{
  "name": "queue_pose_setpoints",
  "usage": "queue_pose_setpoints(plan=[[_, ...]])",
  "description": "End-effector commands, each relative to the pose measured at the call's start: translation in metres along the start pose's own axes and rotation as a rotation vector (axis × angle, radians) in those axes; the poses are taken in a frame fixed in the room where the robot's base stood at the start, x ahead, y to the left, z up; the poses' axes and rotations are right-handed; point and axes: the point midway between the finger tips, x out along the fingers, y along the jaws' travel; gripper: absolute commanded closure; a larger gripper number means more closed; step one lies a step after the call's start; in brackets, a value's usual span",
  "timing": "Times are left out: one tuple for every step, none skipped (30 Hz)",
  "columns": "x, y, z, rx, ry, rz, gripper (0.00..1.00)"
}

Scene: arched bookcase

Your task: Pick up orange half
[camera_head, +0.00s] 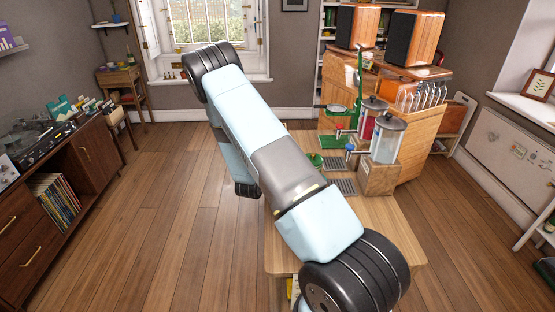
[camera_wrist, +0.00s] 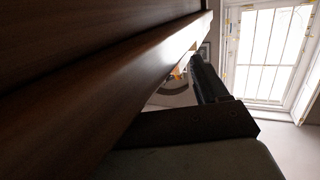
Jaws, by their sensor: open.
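I cannot make out an orange half in either view. In the head view, a green lever juicer (camera_head: 357,95) stands on the wooden table (camera_head: 392,225), with a small green bowl (camera_head: 315,159) by its base. My arm crosses in front and hides part of the table. My gripper is not in the head view. In the wrist view, part of my gripper (camera_wrist: 207,78) shows as a dark finger, open, close to a dark wooden edge (camera_wrist: 120,70). Nothing is seen between the jaws. A small orange-yellow patch beyond the finger is too unclear to name.
Two drink dispensers, one clear (camera_head: 388,140) and one red (camera_head: 371,118), stand right of the bowl. Two wooden speakers (camera_head: 412,38) sit on a cabinet behind. A record sideboard (camera_head: 80,160) is at the left. The wooden floor (camera_head: 185,220) between is clear.

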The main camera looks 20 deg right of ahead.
Motion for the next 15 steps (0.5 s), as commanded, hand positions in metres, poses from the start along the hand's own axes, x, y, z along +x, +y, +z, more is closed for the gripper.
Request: queue_pose_setpoints(plan=[[0.006,0.002,-0.001,0.001,0.001,0.002,0.27],[0.01,0.002,-0.001,0.001,0.001,0.003,0.27],[0.015,0.003,-0.001,0.0,0.0,0.003,0.27],[0.019,0.003,-0.002,0.0,0.0,0.002,0.27],[0.024,0.003,-0.002,0.0,0.0,0.002,0.27],[0.029,0.003,-0.002,0.0,0.001,0.002,0.27],[0.033,0.004,-0.002,0.0,0.001,0.003,0.27],[0.037,0.004,-0.002,0.0,0.0,0.002,0.27],[0.041,0.003,-0.002,0.001,0.0,0.001,0.27],[0.043,0.003,-0.002,0.0,0.0,0.001,0.27],[0.044,0.003,-0.002,0.0,0.0,0.0,0.27],[0.045,0.002,-0.002,0.0,-0.001,0.0,0.27],[0.045,0.002,-0.002,0.0,-0.001,0.0,0.27],[0.045,0.002,-0.002,0.0,-0.001,0.0,0.27],[0.045,0.002,-0.002,0.0,-0.001,0.0,0.27]])
